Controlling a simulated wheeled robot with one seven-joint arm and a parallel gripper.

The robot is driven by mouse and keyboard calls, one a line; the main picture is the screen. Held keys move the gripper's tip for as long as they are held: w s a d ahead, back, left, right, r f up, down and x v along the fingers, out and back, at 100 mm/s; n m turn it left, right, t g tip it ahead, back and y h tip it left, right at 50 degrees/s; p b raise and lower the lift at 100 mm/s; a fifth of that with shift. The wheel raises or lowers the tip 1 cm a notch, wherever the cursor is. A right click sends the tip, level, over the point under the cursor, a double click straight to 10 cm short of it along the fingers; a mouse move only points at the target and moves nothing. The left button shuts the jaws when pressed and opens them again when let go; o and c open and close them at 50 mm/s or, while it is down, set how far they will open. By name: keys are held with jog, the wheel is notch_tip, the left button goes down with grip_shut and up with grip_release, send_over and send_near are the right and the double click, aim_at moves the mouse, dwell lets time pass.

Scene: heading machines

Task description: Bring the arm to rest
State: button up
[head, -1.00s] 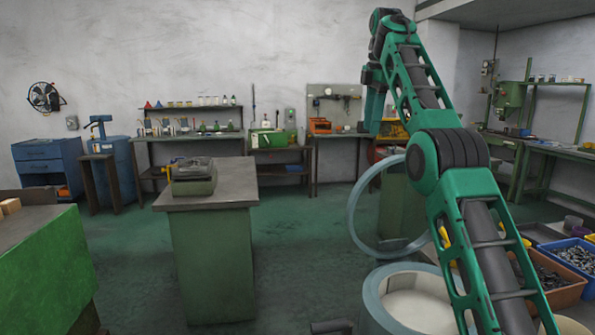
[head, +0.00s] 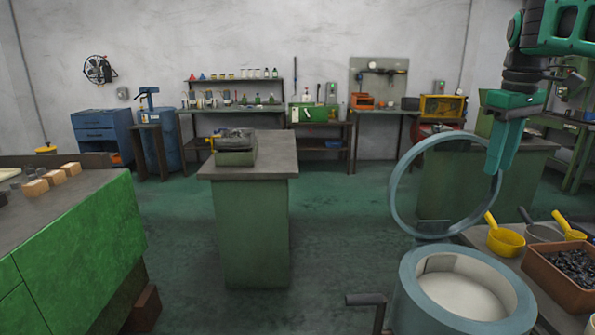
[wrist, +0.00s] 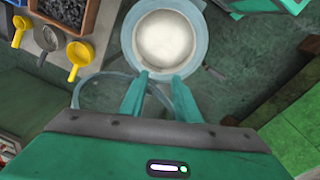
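My arm is green and black and enters the head view at the upper right. My gripper (head: 496,165) hangs there with its green fingers pointing down, empty, near the right side of an upright grey-blue ring (head: 394,190); I cannot tell whether they touch. In the wrist view my gripper (wrist: 159,80) shows two green fingers with a clear gap between them and nothing held. A round grey-blue drum (head: 408,300) with a pale inside stands below and in front. In the wrist view the drum (wrist: 201,38) lies just beyond the fingertips.
Yellow scoops (head: 503,240) and a brown bin (head: 545,278) of dark parts sit on a surface at the right. A green-sided bench (head: 85,240) stands left. A pedestal table (head: 245,225) stands mid-room. Green floor (head: 340,240) is open between it and the drum.

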jog(key=s+a+f+m, duration=0.1)
jog(key=s+f+m, duration=0.4)
jog(key=s+f, duration=0.7)
jog(key=s+a+f+m+g, duration=0.1)
jog(key=s+f+m, duration=0.4)
jog(key=s+f, duration=0.7)
jog(key=s, duration=0.6)
jog(key=shift+s+a+m+y, duration=0.3)
jog(key=shift+a+m+y, duration=0.05)
jog(key=shift+m+y, duration=0.05)
